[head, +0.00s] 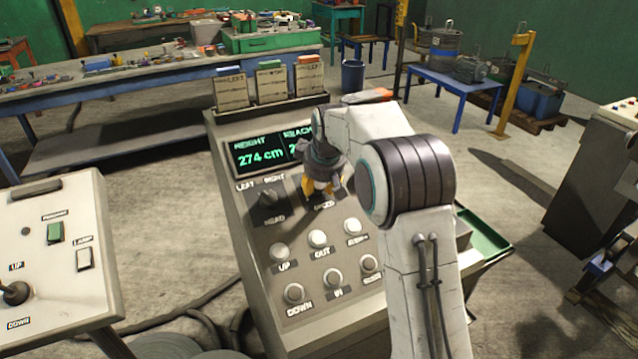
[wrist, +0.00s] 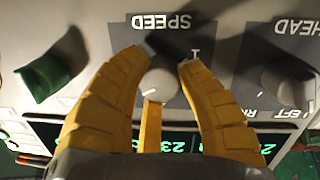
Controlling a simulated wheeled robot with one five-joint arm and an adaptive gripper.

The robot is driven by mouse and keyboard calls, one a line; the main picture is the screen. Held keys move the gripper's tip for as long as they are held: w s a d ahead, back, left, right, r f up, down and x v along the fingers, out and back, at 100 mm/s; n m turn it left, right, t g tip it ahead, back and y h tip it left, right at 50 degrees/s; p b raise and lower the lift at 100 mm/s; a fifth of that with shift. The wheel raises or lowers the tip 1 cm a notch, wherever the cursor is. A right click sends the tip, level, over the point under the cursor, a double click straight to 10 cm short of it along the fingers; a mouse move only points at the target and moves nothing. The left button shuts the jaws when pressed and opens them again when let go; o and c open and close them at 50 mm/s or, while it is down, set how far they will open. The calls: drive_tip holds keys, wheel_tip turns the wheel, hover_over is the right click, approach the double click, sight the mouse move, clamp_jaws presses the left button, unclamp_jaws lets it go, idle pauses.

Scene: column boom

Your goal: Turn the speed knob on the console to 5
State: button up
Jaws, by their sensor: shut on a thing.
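The console (head: 240,215) stands in the middle of the head view. Its speed knob (wrist: 158,84) is grey and round, below the upside-down SPEED label in the wrist view. A short white line shows on the knob. A numeral 1 is printed beside it; the other scale marks are hidden or unclear. My gripper (head: 318,187) reaches down onto the knob and hides it in the head view. In the wrist view, the yellow fingers of my gripper (wrist: 164,60) are shut on the knob from both sides, with another finger below it.
A HEAD knob (head: 268,200) sits left of my gripper, with several round buttons below. The display (head: 262,154) reads height 274 cm; its reach figure is partly hidden. A green switch (wrist: 48,75) is near the speed knob. Another control box (head: 60,260) stands at left.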

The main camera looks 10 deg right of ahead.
drive_tip(key=shift+s+f, duration=0.25)
drive_tip(key=shift+f, duration=0.2)
drive_tip(key=o, duration=1.2)
drive_tip(key=shift+w+r, duration=0.1)
drive_tip(key=shift+r, duration=0.1)
drive_tip(key=shift+r, duration=0.55)
drive_tip(key=v, duration=1.1)
